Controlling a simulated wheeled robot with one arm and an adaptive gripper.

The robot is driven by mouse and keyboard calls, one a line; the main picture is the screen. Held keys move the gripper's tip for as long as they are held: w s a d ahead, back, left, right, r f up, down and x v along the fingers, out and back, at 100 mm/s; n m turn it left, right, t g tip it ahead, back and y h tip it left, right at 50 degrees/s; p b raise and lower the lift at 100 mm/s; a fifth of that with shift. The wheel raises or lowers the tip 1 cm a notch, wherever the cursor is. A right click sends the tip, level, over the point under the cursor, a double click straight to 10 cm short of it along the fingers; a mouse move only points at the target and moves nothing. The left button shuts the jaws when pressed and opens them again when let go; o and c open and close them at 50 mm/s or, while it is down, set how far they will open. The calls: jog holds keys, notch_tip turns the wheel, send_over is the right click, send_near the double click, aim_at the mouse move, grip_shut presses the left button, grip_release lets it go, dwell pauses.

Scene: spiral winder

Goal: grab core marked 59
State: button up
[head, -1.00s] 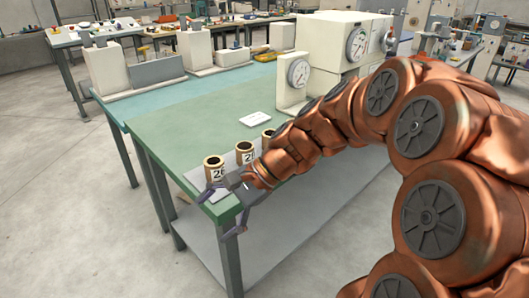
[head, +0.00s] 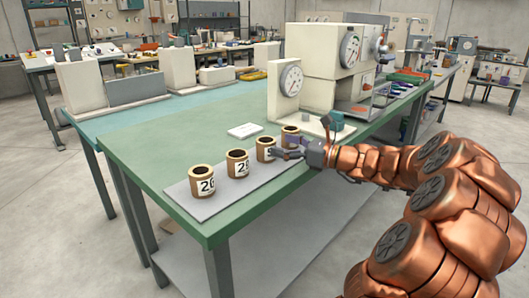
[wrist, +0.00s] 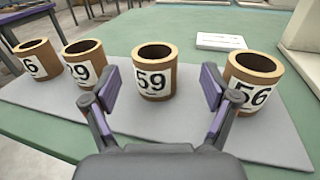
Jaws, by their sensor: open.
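The core marked 59 (wrist: 154,72) stands upright on a grey plate (wrist: 268,138), a brown hollow cylinder with a white label. In the head view it appears to be the third core from the left (head: 265,148). My gripper (wrist: 162,86) is open, its two purple-padded fingers on either side of the core's lower front in the wrist view. The core is ahead of the fingers, with no clear contact. In the head view my gripper (head: 289,150) is low by the two rightmost cores and partly covers them.
A core marked 56 (wrist: 255,78) stands close to the right finger. Two more cores stand left, labels partly showing 9 (wrist: 84,64) and 6 (wrist: 38,60). A white card (head: 244,131) lies behind the row. A machine with dials (head: 292,85) stands beyond.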

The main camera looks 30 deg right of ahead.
aim_at(273, 142)
jog(key=x, duration=0.2)
jog(key=b+x, duration=0.1)
jog(key=x, duration=0.1)
jog(key=shift+s+a, duration=0.1)
jog(key=shift+a, duration=0.25)
jog(key=shift+w+a, duration=0.25)
jog(key=shift+w, duration=0.4)
jog(key=c, duration=1.3)
jog(key=shift+o, duration=0.2)
jog(key=shift+r, duration=0.2)
